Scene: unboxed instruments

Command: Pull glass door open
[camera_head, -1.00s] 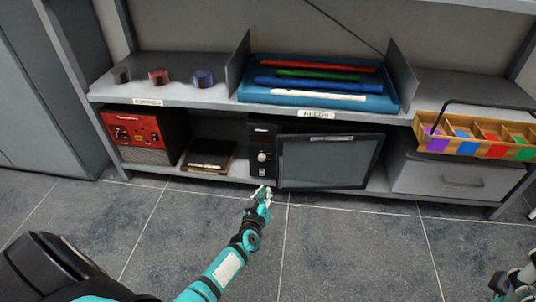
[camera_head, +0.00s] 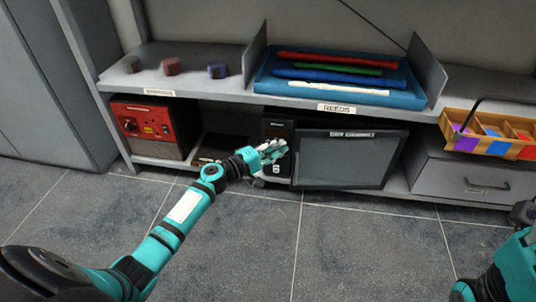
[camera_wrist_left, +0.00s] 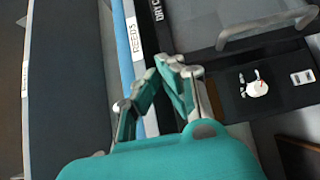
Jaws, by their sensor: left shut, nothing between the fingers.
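The glass door (camera_head: 345,160) is a dark pane in a black frame on the front of the dry cabinet, low in the shelf unit. It looks shut. A black control panel (camera_head: 279,132) with a knob stands left of the door. My left gripper (camera_head: 280,148) is in front of this panel, near the door's left edge. In the left wrist view a grey bar handle (camera_wrist_left: 265,30) shows at the upper right, apart from the fingers. My left gripper (camera_wrist_left: 168,70) is shut and empty there. My right gripper is not seen; only my right arm shows at the lower right.
A red instrument box (camera_head: 143,122) stands at the left of the lower shelf. A blue tray (camera_head: 415,100) with coloured tubes lies above the cabinet. A wooden compartment caddy (camera_head: 485,145) sits on a grey drawer box (camera_head: 462,180) at the right. The tiled floor in front is clear.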

